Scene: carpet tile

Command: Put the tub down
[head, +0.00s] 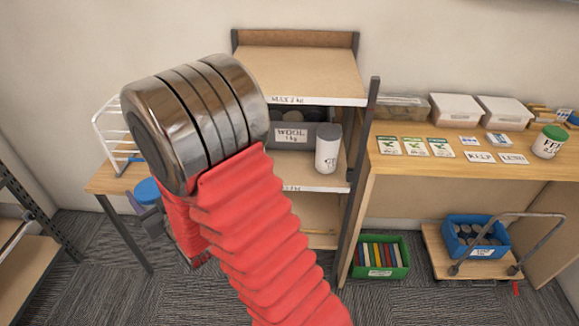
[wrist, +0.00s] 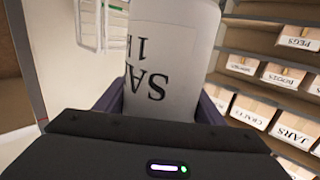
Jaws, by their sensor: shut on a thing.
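A white tub (wrist: 170,50) with black lettering that reads partly "SA" and "1" fills the middle of the wrist view. The lettering is upside down in that view. My gripper (wrist: 160,100) is shut on the tub, with a dark finger on either side of it. The tub's far end is cut off by the top of the picture. In the head view my arm with its red sleeve rises in front, and I cannot make out the gripper or the held tub there.
A shelf unit (head: 300,78) holds a grey "WOOL" bin (head: 291,134) and a white tub with a dark lid (head: 327,150). The bench (head: 450,160) at right carries boxes, cards and a green-lidded tub (head: 549,142). A green crate (head: 380,268) and a trolley (head: 440,255) stand on the carpet.

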